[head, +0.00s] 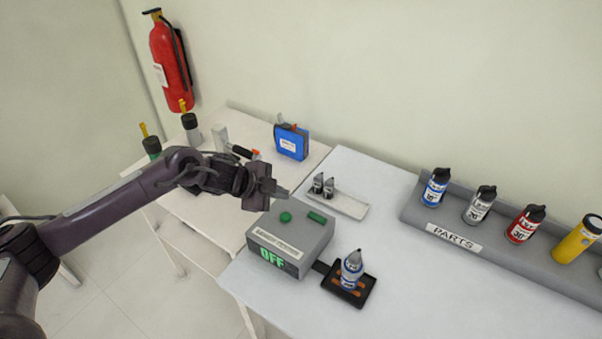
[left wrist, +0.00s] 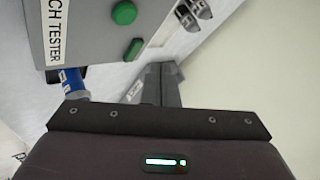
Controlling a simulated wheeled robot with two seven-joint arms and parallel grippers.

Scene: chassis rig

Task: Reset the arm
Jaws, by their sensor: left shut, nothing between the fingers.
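My left arm reaches in from the left in the head view. Its left gripper (head: 277,191) is shut and empty, above the back left part of a grey tester box (head: 300,238). The box has a round green button (head: 285,217), a flat green button (head: 317,217) and a display that reads OFF. In the left wrist view the shut gripper fingers (left wrist: 160,88) show beside the tester box (left wrist: 90,28), with its round green button (left wrist: 124,12) close by. I cannot tell the exact height of the fingers above the box. My right gripper is not in view.
A blue-labelled bottle (head: 351,268) stands on a black pad (head: 365,292) before the box. A white tray (head: 350,206) with small dark-topped items lies behind it. A PARTS rack (head: 412,210) holds several bottles at right. The white table's front right is clear.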

